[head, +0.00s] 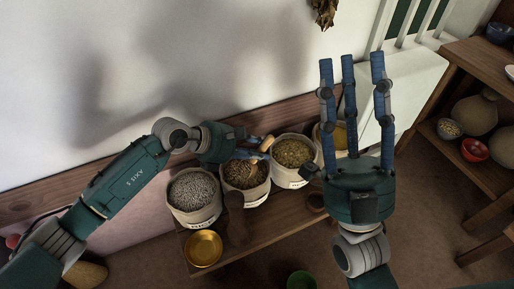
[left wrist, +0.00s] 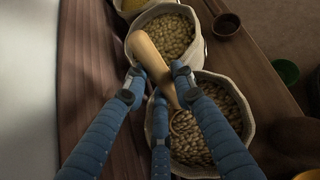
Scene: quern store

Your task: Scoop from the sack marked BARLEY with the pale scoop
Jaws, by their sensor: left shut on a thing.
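My left gripper (head: 262,150) is shut on the pale wooden scoop (head: 267,143), over the middle sack of brown grain (head: 257,200). In the left wrist view, the gripper's fingers (left wrist: 158,95) close around the scoop (left wrist: 150,55). Its handle slants up and left, and its lower end is over or in the brown grain; how deep is unclear. A sack of greenish grain (head: 298,184) stands to the right, and one of grey grain (head: 193,190) to the left. My right gripper (head: 350,75) is open and empty, fingers up.
A brass bowl (head: 203,248), a dark brown object (head: 236,212) and a small brown pot (head: 315,202) sit in front of the sacks on the wooden bench. A green bowl (head: 301,280) is lower down. Shelves (head: 470,55) with bowls stand right; a wall rises behind.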

